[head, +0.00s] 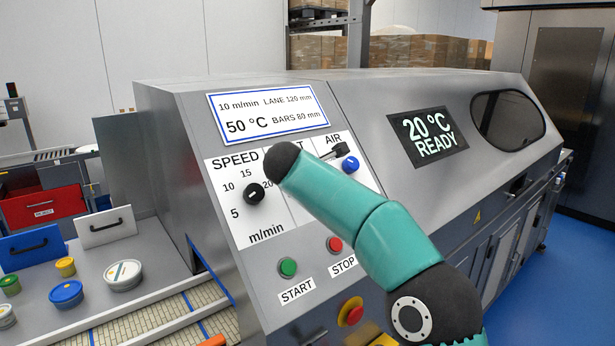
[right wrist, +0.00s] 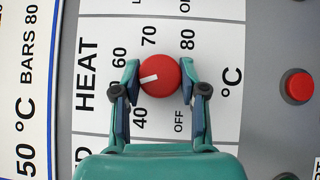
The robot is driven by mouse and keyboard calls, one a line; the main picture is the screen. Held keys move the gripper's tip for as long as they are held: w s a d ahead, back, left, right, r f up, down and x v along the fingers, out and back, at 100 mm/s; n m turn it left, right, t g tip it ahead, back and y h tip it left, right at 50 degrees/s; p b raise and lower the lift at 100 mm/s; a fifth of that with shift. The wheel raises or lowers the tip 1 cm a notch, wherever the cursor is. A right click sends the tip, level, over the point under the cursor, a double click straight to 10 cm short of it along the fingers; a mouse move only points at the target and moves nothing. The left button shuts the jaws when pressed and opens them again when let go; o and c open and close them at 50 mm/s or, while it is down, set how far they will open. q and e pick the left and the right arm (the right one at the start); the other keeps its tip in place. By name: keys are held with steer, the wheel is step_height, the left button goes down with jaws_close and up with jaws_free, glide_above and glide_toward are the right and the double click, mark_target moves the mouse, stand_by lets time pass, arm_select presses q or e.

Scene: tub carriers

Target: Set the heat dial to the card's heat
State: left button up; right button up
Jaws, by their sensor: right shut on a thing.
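The card (head: 268,112) on the sloped panel reads 10 m/min, lane 120 mm, 50 °C, bars 80 mm. In the right wrist view the red heat dial (right wrist: 163,88) sits between the fingers of my right gripper (right wrist: 160,73), which is shut on it. Its white mark points left and slightly down, between the 40 and 60 labels, towards a part of the scale hidden by a finger. In the head view my right arm covers the heat dial and the gripper. My left gripper is not in view.
The display (head: 435,136) reads 20 °C READY. Beside the heat scale are the black speed dial (head: 254,195) and blue air knob (head: 350,164). Below are the green start button (head: 288,267), red stop button (head: 334,244) and a red emergency button (head: 350,311). Tubs stand at left.

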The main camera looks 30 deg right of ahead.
steer(key=o, duration=1.1)
steer(key=shift+o, duration=0.2)
steer(key=v, duration=1.2)
steer(key=shift+f, duration=0.2)
